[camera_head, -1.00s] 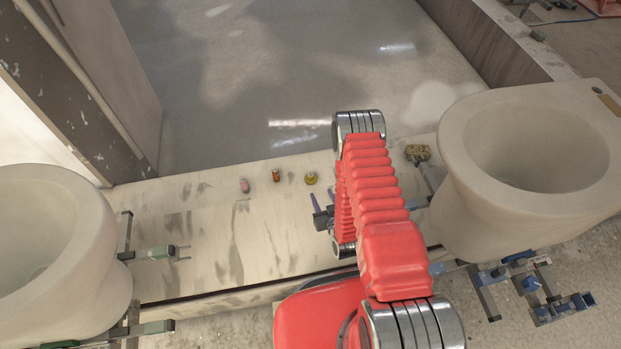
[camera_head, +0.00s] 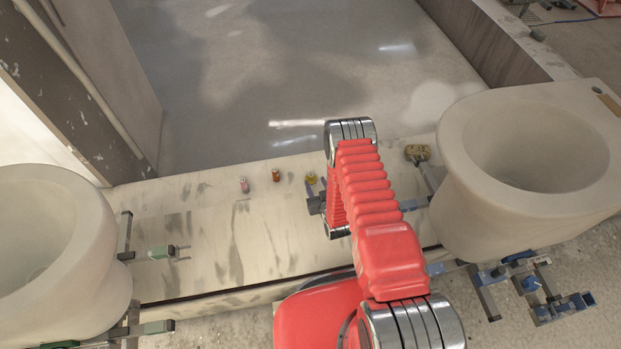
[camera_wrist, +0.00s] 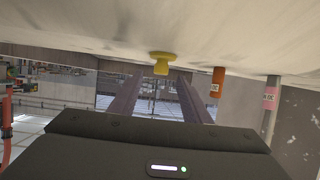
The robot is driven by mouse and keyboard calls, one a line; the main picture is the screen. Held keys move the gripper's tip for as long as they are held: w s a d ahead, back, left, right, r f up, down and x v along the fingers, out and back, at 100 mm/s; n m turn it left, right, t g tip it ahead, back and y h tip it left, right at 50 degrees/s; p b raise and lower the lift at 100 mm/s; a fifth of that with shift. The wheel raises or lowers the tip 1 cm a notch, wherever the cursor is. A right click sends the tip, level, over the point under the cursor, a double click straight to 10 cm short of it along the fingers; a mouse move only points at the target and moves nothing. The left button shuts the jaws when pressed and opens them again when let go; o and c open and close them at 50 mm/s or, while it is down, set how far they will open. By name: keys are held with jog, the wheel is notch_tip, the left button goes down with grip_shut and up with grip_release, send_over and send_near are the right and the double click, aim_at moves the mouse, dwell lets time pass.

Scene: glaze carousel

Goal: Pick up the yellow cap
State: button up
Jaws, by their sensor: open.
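The yellow cap (camera_head: 312,178) stands on the pale ledge (camera_head: 205,230), just beyond my gripper in the head view. It also shows in the wrist view (camera_wrist: 161,62), where the picture is upside down and the cap hangs from the ledge surface at the top. My gripper (camera_wrist: 152,88) is open and empty. Its two fingers point toward the cap, which appears between and beyond the fingertips. In the head view my gripper (camera_head: 314,192) is partly hidden by my red arm.
An orange bottle (camera_head: 276,175) and a pink bottle (camera_head: 244,185) stand left of the cap in the head view. A yellowish block (camera_head: 417,153) lies to the right. Large pale vessels stand at left (camera_head: 45,250) and right (camera_head: 535,160). The ledge's left part is clear.

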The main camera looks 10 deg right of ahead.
aim_at(312, 177)
jog(key=shift+w, duration=0.1)
jog(key=shift+x, duration=2.6)
jog(key=shift+a, duration=0.1)
jog(key=shift+r, duration=0.1)
grip_shut()
